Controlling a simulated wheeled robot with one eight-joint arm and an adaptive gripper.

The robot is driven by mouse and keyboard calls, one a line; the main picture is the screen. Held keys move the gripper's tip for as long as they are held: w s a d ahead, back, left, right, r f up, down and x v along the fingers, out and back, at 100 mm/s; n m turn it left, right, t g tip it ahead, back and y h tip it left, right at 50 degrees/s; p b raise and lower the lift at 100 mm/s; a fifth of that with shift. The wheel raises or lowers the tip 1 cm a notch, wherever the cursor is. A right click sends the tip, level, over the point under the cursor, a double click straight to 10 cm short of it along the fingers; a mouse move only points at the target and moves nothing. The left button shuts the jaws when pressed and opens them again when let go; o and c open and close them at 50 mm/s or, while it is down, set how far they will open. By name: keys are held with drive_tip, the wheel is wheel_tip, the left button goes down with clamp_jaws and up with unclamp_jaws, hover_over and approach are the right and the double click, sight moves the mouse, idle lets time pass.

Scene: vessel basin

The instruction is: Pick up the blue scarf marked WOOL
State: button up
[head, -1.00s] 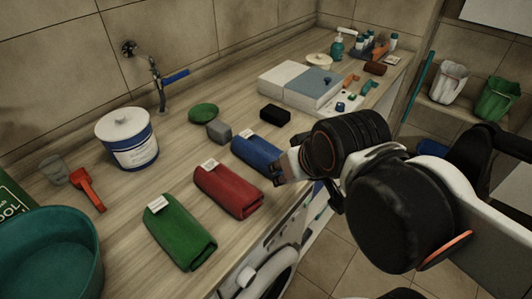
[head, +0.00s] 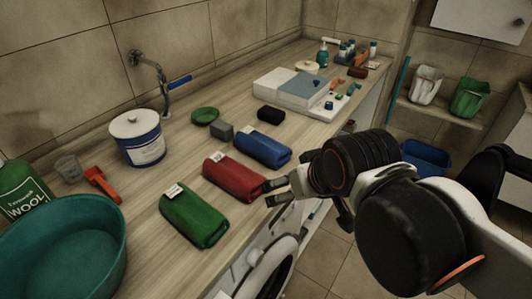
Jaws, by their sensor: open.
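The blue scarf (head: 264,148) lies folded on the wooden counter, with a small white tag at its upper left end; the tag's writing is too small to read. A folded red cloth (head: 232,177) and a folded green cloth (head: 194,216) lie in front of it in the row, each with a similar tag. My gripper (head: 268,193) is open and empty, with its fingertips beside the right end of the red cloth, at the counter's front edge. It is below the blue scarf in the picture and apart from it.
A dark block (head: 271,114), a grey block (head: 221,132) and a green oval item (head: 205,116) lie behind the scarf. A white tub (head: 138,140), a teal basin (head: 65,243) and a green bottle reading WOOL (head: 28,193) stand left. A washing machine (head: 272,262) is below.

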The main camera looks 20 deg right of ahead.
wheel_tip(320, 180, up, 6)
drive_tip(key=n+g+y+p, duration=0.25)
drive_tip(key=n+p, duration=0.35)
drive_tip(key=p, duration=0.9)
hover_over(264, 139)
drive_tip(key=s+d, duration=0.3)
drive_tip(key=s, duration=0.1)
drive_tip(key=shift+g, duration=0.35)
drive_tip(key=b+x, duration=0.2)
drive_tip(key=x, duration=0.6)
drive_tip(key=shift+d, duration=0.15)
drive_tip(key=shift+a+b+x, duration=0.2)
drive_tip(key=shift+b+x, duration=0.35)
drive_tip(key=shift+x, duration=0.8)
drive_tip(key=shift+a+b+x, duration=0.15)
drive_tip(key=shift+b+x, duration=0.35)
drive_tip(key=shift+x, duration=0.85)
drive_tip(key=shift+a+r, duration=0.1)
drive_tip(key=shift+r, duration=0.05)
drive_tip(key=shift+c, duration=0.3)
drive_tip(key=c, duration=1.3)
